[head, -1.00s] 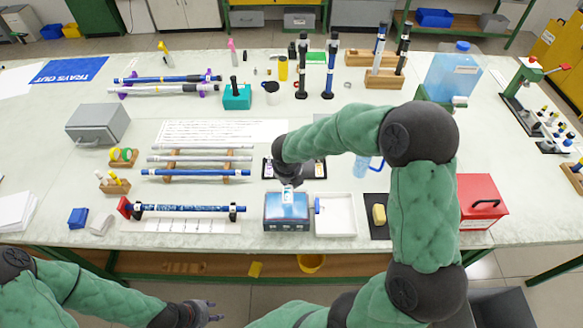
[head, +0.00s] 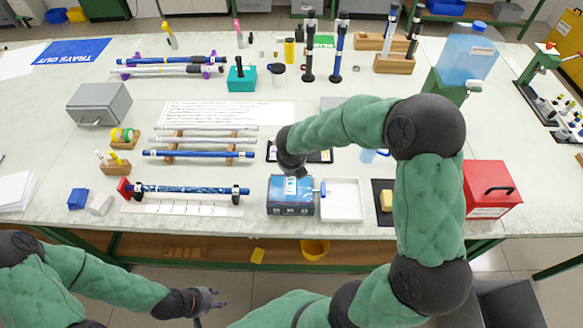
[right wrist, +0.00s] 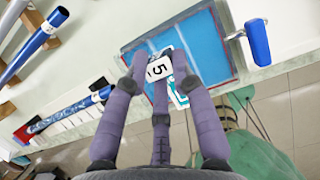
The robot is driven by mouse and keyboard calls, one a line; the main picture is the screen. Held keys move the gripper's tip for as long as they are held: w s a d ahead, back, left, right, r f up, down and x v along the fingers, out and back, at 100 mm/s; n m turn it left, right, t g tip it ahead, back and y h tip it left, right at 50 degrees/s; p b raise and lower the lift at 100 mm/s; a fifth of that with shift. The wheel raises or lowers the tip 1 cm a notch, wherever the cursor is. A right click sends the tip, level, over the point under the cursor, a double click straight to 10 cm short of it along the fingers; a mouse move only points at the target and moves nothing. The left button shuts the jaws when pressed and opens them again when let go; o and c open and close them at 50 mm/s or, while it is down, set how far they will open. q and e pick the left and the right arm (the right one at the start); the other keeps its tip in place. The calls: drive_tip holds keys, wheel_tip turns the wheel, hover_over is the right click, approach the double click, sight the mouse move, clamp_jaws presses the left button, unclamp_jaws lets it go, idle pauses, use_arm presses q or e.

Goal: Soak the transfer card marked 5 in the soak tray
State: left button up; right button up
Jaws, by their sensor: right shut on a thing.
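The transfer card (right wrist: 178,97), white and pale blue with a white tab marked 5 (right wrist: 158,69), is between the fingers of my right gripper (right wrist: 156,60) in the right wrist view. The gripper is shut on it. The soak tray (right wrist: 206,38), blue with liquid, lies beneath the card. In the head view the card (head: 291,186) is over the soak tray (head: 290,209); I cannot tell whether it touches the liquid. My left gripper (head: 214,298) is open and empty in front of the table's front edge.
A blue rod (head: 190,190) lies on supports to the left.

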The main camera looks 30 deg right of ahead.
sight(292, 177)
drive_tip(key=shift+f+b, duration=0.6)
drive_tip(key=shift+f, duration=0.25)
drive_tip(key=shift+f+b, duration=1.45)
drive_tip(key=shift+f, duration=0.6)
clamp_jaws()
idle(4.7)
